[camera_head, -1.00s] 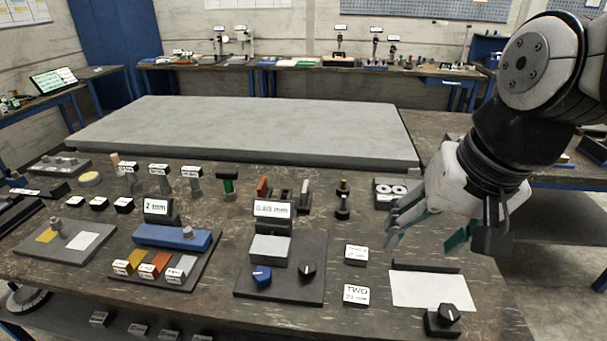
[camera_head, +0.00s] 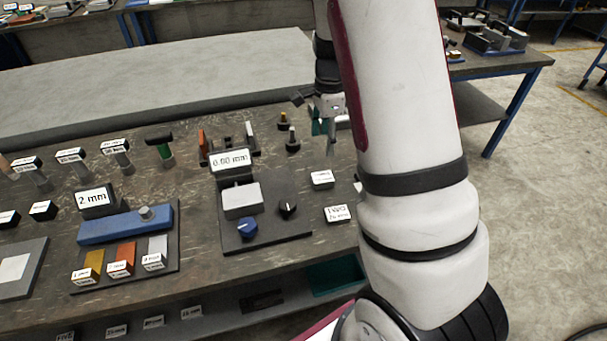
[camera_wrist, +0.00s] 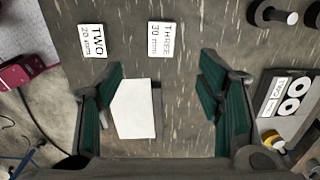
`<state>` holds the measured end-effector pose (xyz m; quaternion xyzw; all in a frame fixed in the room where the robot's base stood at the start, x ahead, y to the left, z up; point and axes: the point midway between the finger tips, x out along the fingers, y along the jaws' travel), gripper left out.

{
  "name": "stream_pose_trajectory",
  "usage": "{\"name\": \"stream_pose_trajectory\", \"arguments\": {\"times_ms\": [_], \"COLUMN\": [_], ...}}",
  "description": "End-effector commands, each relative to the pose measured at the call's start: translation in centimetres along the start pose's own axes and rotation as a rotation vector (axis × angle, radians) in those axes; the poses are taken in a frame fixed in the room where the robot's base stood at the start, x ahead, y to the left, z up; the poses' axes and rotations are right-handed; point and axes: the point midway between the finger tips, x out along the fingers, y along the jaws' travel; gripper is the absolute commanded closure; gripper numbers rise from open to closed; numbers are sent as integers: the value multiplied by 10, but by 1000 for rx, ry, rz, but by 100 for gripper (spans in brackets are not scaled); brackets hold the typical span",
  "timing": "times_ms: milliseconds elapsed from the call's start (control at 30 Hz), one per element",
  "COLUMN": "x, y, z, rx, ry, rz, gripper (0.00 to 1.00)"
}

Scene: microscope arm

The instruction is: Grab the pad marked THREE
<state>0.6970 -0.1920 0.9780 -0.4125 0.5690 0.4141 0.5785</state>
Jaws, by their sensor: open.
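The pad marked THREE (camera_wrist: 160,38) lies flat on the bench at the upper middle of the wrist view, its label reading "THREE 30 mm". The pad marked TWO (camera_wrist: 93,40) lies to its left. In the head view, a small white-labelled pad (camera_head: 321,178), too small to read, lies just above the TWO pad (camera_head: 338,213). My gripper (camera_wrist: 163,82) is open and empty, with its green-lined fingers wide apart. The THREE pad is beyond the fingertips in the wrist view, not between them. In the head view, my gripper (camera_head: 324,122) is above the bench behind the pads.
A white plate (camera_wrist: 135,108) shows between my fingers in the wrist view. In the head view, a gauge stand (camera_head: 270,232) with knobs is left of the pads. My arm covers the bench's right part.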

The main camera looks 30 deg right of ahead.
Motion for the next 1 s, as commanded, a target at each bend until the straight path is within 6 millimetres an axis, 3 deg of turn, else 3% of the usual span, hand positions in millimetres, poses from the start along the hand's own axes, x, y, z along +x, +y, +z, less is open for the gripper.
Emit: {"name": "stream_pose_trajectory", "arguments": {"times_ms": [167, 533, 833, 1000], "x": [15, 79, 101, 126], "y": [-4, -2, -2, 0], "z": [-8, -8, -8, -10], "rx": [46, 44, 42, 44], "ry": [14, 13, 13, 13], "rz": [8, 10, 8, 10], "gripper": [39, 39, 39, 39]}}
